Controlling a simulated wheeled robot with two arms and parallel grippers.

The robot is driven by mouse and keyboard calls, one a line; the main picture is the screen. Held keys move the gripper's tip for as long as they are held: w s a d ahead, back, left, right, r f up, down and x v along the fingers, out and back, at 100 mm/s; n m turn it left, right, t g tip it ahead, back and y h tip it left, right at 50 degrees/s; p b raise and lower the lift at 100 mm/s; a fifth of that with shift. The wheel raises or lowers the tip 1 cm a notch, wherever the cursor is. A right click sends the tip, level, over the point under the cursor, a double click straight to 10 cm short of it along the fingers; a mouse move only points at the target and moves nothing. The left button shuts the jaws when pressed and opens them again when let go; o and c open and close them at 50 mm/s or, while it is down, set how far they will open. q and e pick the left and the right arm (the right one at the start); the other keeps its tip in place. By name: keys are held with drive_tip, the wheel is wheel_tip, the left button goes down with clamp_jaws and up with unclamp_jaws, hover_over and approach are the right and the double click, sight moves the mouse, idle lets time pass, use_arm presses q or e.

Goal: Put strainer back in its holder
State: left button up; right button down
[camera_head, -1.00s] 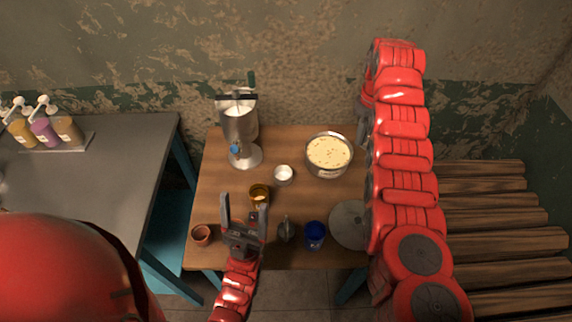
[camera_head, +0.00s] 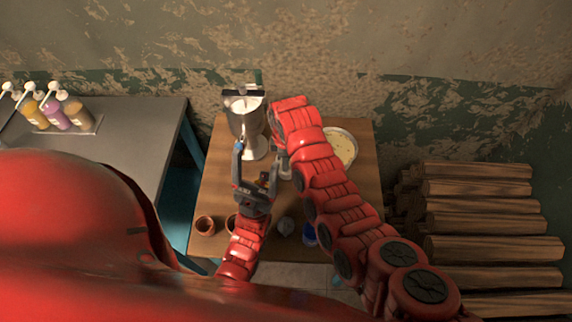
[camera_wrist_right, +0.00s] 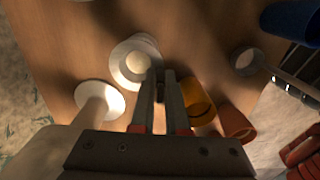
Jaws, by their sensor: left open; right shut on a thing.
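My right gripper (camera_wrist_right: 160,82) is shut on a thin dark piece, which looks like the strainer's handle (camera_wrist_right: 160,92). A pale round rim with a bright centre (camera_wrist_right: 134,63) lies just beyond the fingertips in the right wrist view; I cannot tell whether it is the strainer's bowl, the small white cup or both. In the head view the right gripper (camera_head: 282,165) is mostly hidden by its arm, close to the metal dispenser (camera_head: 246,122). My left gripper (camera_head: 257,165) is open and empty, its fingers pointing towards the dispenser. I cannot make out the strainer's holder.
An amber cup (camera_wrist_right: 198,102) and a terracotta cup (camera_wrist_right: 236,122) stand near the right fingers. A metal jug (camera_head: 285,227) and blue cup (camera_head: 309,236) stand at the table's front. Sauce bottles (camera_head: 54,114) stand on the left counter.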

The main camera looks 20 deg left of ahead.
drive_tip(key=shift+a+f, duration=0.1)
drive_tip(key=shift+f, duration=0.3)
drive_tip(key=shift+f+p, duration=0.4)
drive_tip(key=shift+f, duration=0.15)
wheel_tip(320, 180, down, 2)
drive_tip(key=shift+f, duration=0.3)
drive_tip(key=c, duration=1.4)
unclamp_jaws()
drive_tip(key=shift+f, duration=0.15)
drive_tip(key=o, duration=0.5)
drive_tip(key=shift+w, duration=0.1)
